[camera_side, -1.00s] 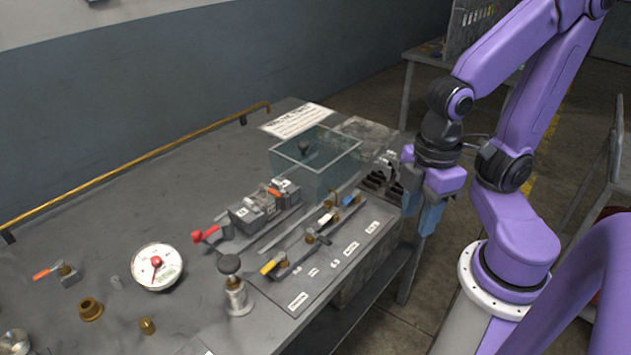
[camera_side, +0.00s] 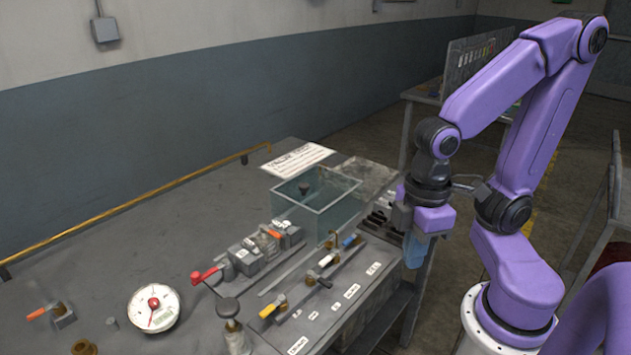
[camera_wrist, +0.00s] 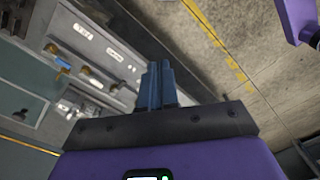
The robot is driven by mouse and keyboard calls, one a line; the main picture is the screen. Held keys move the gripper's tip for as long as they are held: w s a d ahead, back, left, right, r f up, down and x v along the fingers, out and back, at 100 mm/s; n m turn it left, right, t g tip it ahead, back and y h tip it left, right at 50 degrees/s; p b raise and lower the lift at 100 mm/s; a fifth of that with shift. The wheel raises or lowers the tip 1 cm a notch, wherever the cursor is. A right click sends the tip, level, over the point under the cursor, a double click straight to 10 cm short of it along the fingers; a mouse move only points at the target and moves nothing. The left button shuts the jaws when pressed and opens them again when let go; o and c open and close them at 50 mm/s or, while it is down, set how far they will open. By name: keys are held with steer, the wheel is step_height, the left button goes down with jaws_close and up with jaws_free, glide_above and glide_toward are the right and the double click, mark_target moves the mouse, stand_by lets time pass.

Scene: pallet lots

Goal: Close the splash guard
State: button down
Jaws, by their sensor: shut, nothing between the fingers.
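The splash guard appears to be the clear, greenish box (camera_side: 335,214) near the back right of the bench. A dark knob (camera_side: 304,188) shows at it; I cannot tell whether the guard is open or how it is hinged. My gripper (camera_side: 414,258) hangs pointing down beyond the bench's right edge, to the right of the box and apart from it. Its blue fingers are together with nothing between them.
A valve panel (camera_side: 320,300) with coloured handles lies in front of the box, beside grey blocks (camera_side: 255,250) and a red lever (camera_side: 205,274). A round gauge (camera_side: 153,308) stands at the left. A paper sign (camera_side: 297,160) lies behind the box. A brass rail (camera_side: 130,208) lines the back.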

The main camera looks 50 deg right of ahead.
steer(key=w+d+r+m+g+y, duration=0.1)
steer(key=w+d+m+y, duration=0.15)
steer(key=w+m, duration=0.75)
steer(key=w+d+r+m+y, duration=0.1)
steer(key=w+d+m+y, duration=0.15)
steer(key=w+m, duration=0.75)
steer(key=w+d+m+t+y, duration=0.1)
steer(key=w+d+m+t, duration=0.15)
steer(key=d+m, duration=0.35)
steer(key=w+d+m+t, duration=0.1)
steer(key=w+d+m, duration=0.3)
steer(key=d, duration=0.4)
steer(key=w+d+m+t+y, duration=0.1)
steer(key=w+d+m, duration=0.3)
steer(key=d, duration=0.3)
glide_toward(318, 192)
steer(key=x, duration=0.3)
steer(key=shift+w+a+r, duration=0.15)
steer(key=shift+r, duration=0.05)
steer(key=shift+w+a+f, duration=0.15)
steer(key=shift+w+a, duration=0.1)
steer(key=shift+a, duration=0.25)
steer(key=shift+w+a+f, duration=0.1)
steer(key=shift+w+a, duration=0.2)
steer(key=shift+a, duration=0.25)
steer(key=shift+w+a+f, duration=0.1)
steer(key=shift+w+a, duration=0.25)
steer(key=shift+a, duration=0.4)
steer(key=shift+a, duration=0.1)
